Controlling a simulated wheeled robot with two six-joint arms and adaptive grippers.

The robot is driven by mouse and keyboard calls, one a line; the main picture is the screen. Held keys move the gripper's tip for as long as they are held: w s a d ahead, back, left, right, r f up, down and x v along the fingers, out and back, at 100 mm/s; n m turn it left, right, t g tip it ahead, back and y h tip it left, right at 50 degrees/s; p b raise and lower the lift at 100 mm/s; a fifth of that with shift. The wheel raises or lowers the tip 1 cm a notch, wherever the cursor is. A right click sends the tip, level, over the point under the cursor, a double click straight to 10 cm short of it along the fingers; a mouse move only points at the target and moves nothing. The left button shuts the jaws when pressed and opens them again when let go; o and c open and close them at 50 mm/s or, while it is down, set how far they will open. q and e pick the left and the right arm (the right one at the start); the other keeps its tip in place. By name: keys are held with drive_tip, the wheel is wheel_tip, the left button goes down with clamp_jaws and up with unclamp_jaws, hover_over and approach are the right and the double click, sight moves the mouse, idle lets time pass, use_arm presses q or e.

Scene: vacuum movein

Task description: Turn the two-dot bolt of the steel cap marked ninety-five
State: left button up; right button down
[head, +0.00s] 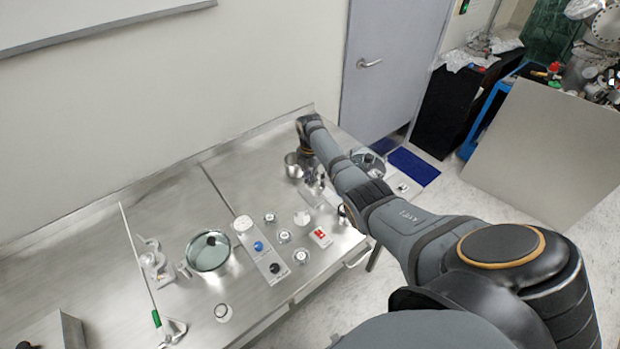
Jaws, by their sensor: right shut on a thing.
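Several small round steel caps stand on the steel bench, one at the back (270,217), one in the middle (284,236) and one nearer the front (301,255). Their marks and bolt dots are too small to read, so I cannot tell which is ninety-five. My right gripper (322,184) hangs low over the bench, behind and to the right of these caps. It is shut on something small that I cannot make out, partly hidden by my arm. My left gripper is out of view.
A panel with a blue knob (259,246) and a black knob lies left of the caps. A red-marked white box (320,236) sits to their right. A glass-lidded pot (208,251) stands farther left. A steel cup (293,165) is near my right wrist.

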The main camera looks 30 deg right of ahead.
drive_tip(key=shift+m, duration=0.3)
drive_tip(key=m+p, duration=0.1)
drive_tip(key=m, duration=0.3)
drive_tip(key=shift+m+p, duration=0.3)
drive_tip(key=shift+p, duration=0.05)
drive_tip(key=m+p, duration=0.1)
drive_tip(key=m, duration=0.4)
drive_tip(key=shift+m, duration=0.3)
idle(0.4)
drive_tip(key=c, duration=1.4)
unclamp_jaws()
drive_tip(key=shift+o, duration=0.2)
